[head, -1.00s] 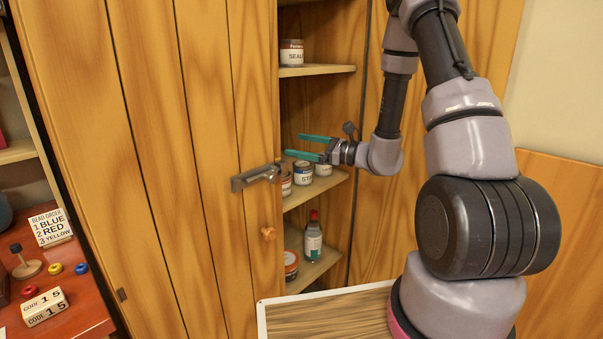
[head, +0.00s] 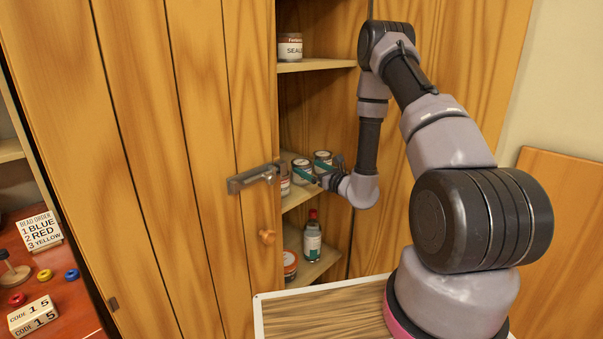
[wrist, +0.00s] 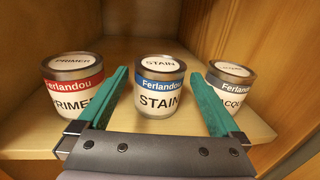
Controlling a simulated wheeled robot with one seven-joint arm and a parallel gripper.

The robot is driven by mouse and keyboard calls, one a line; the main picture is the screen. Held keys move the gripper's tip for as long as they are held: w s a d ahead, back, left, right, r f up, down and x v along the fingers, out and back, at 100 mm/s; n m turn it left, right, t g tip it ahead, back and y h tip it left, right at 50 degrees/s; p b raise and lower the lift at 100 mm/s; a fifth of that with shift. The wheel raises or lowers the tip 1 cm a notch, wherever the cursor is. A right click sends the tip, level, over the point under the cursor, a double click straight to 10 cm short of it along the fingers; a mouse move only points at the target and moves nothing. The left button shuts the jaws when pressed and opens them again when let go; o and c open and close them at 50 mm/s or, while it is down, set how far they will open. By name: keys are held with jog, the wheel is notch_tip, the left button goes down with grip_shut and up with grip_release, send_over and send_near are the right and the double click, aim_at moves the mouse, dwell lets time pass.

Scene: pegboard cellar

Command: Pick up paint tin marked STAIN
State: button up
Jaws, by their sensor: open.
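The paint tin marked STAIN (wrist: 159,88) stands upright on a wooden shelf, with a blue band and a white lid label. In the wrist view it is centred between the two green fingers of my gripper (wrist: 163,95), which is open. The fingers reach toward the tin's sides, and I cannot tell whether they touch it. In the head view my gripper (head: 312,174) is at the middle shelf of the cabinet, and the STAIN tin (head: 302,168) shows partly behind the fingers.
A red-banded PRIMER tin (wrist: 73,90) stands to the left and a LACQUER tin (wrist: 232,92) to the right, both close to the fingers. The cabinet door (head: 180,180) borders the left side. A SEALER tin (head: 290,48) is above; a red-capped bottle (head: 312,240) stands below.

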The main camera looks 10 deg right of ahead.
aim_at(302, 162)
jog(key=x, duration=0.4)
jog(key=shift+w+a, duration=0.15)
jog(key=shift+w, duration=0.25)
jog(key=c, duration=1.4)
jog(key=shift+r, duration=0.1)
